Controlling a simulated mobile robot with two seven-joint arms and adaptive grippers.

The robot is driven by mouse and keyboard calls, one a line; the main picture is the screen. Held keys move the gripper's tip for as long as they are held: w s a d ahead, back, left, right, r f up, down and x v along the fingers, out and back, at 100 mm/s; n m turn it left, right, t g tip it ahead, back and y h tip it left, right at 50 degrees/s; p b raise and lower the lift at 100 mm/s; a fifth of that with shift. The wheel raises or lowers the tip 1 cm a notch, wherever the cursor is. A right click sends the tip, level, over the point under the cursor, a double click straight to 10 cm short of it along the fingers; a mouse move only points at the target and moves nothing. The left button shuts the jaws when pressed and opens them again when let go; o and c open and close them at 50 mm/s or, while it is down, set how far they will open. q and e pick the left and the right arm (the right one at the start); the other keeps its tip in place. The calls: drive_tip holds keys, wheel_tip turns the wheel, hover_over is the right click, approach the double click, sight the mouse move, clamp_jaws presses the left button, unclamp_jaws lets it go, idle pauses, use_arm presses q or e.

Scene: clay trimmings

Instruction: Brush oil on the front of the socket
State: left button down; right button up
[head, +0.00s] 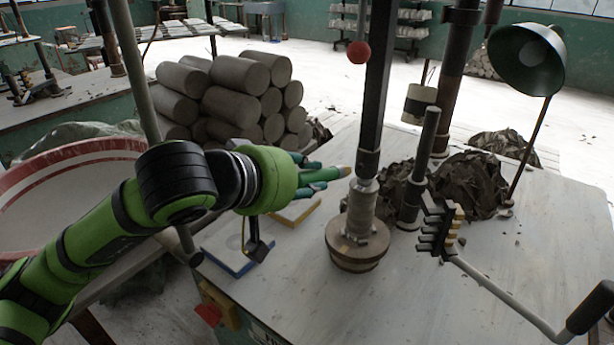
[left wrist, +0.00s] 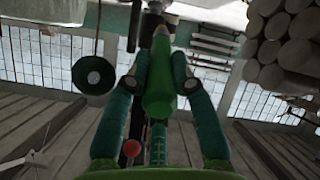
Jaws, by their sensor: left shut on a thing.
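My left gripper (head: 318,180) is shut on a brush with a green body (left wrist: 158,92) and a pale tip (head: 343,171). In the left wrist view the left gripper (left wrist: 160,72) has one finger on each side of the brush. The brush points right, toward the dark socket (head: 366,162) at the foot of the black vertical shaft (head: 379,85). Its tip is close to the socket's left side in the head view; I cannot tell whether they touch. Below the socket is a grey ridged piece on a round base (head: 357,257). My right gripper is not in view.
A blue-edged tray (head: 232,262) and a yellow-edged block (head: 296,212) lie under my left arm. Dark clay scraps (head: 466,184) heap behind the shaft. A lever with a black handle (head: 590,307) crosses the right side. A green lamp (head: 527,59) stands behind.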

use_arm(q)
drive_tip(key=shift+w+d+b, duration=0.3)
drive_tip(key=shift+w+d, duration=0.15)
drive_tip(key=shift+w, duration=0.1)
drive_tip(key=shift+w+d+r+b, duration=0.4)
drive_tip(key=shift+d+r, duration=0.05)
drive_tip(key=shift+r, duration=0.2)
idle(1.4)
